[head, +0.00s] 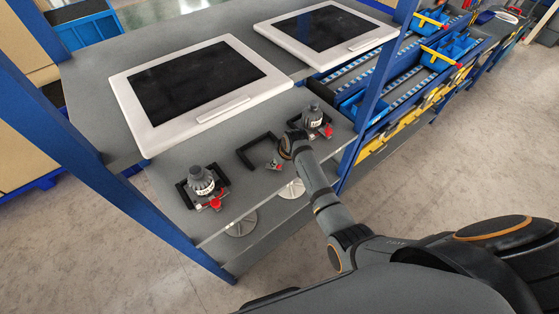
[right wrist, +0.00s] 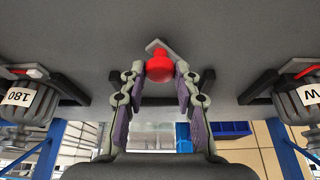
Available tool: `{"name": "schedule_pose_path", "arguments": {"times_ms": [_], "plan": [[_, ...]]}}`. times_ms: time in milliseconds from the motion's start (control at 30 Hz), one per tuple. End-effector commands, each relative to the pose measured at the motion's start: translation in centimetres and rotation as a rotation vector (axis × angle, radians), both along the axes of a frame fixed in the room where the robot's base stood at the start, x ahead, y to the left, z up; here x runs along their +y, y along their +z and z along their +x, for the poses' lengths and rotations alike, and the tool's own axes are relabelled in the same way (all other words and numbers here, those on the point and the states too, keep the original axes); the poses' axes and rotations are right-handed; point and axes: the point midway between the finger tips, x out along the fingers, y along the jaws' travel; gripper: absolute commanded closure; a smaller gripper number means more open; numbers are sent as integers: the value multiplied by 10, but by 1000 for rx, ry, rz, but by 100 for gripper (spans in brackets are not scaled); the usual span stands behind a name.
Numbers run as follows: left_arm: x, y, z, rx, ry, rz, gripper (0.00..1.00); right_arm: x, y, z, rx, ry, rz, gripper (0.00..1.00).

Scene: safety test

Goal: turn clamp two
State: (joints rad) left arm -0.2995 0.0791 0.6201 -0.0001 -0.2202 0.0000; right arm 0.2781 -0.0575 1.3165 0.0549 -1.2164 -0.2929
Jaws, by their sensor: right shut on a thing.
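The middle black fixture (head: 243,157) on the grey bench holds no part, and its small metal clamp (head: 274,164) is partly hidden by my right arm. In the right wrist view, my right gripper (right wrist: 160,74) is shut on the clamp's red knob (right wrist: 159,67), with a finger on each side. A grey metal bracket (right wrist: 157,46) shows behind the knob. In the head view my right gripper (head: 290,146) is at the middle fixture, its fingers hard to make out. My left gripper is not in view.
Grey ribbed parts stand in the left fixture (head: 202,182) and right fixture (head: 314,116), each with a red clamp, close on both sides. Two white-framed dark panels (head: 203,84) (head: 325,34) lie behind. A blue post (head: 372,90) rises right of my arm.

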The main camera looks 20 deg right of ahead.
Motion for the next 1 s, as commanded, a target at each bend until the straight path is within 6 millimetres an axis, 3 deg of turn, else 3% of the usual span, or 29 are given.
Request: {"name": "schedule_pose_path", "arguments": {"times_ms": [500,1000], "plan": [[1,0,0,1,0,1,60,4,-1,-1,3,-375,0,100],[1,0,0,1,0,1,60,4,-1,-1,3,-477,-1,100]]}}
